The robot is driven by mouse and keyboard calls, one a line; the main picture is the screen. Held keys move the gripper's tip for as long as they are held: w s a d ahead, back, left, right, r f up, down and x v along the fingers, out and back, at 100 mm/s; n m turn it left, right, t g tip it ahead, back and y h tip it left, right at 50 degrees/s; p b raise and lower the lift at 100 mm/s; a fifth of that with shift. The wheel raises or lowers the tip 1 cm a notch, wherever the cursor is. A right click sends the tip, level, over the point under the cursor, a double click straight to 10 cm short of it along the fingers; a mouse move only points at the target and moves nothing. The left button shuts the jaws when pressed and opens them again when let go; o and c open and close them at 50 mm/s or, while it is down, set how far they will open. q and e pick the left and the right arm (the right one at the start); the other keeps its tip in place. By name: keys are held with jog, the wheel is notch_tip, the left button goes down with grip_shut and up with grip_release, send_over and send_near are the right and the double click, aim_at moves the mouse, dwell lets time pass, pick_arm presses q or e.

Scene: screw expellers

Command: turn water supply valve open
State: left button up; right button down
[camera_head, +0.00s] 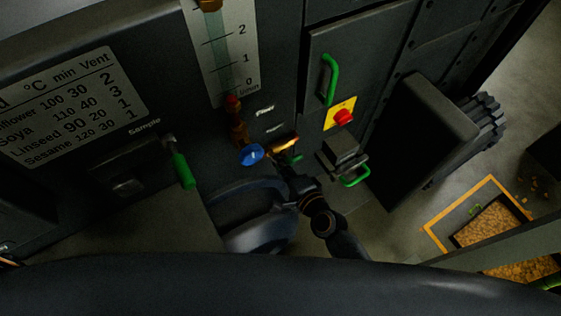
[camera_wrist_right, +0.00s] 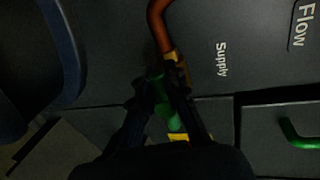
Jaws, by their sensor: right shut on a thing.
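The water supply valve shows in the right wrist view as a brass body (camera_wrist_right: 177,68) at the end of a copper pipe (camera_wrist_right: 157,22), beside the word "Supply". Its green handle (camera_wrist_right: 163,108) lies between the fingers of my right gripper (camera_wrist_right: 160,92), which is shut on it. My left gripper is not in view.
A green lever (camera_head: 183,171) hangs at left.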

jog(key=shift+s+f+n, duration=0.1)
jog(key=shift+f+n, duration=0.1)
jog(key=shift+n, duration=0.2)
jog(key=c, duration=1.3)
grip_release()
jog(key=shift+d, duration=0.1)
jog(key=shift+c, duration=0.2)
jog(key=shift+r, duration=0.1)
jog(key=v, duration=1.2)
jog(key=shift+s, duration=0.1)
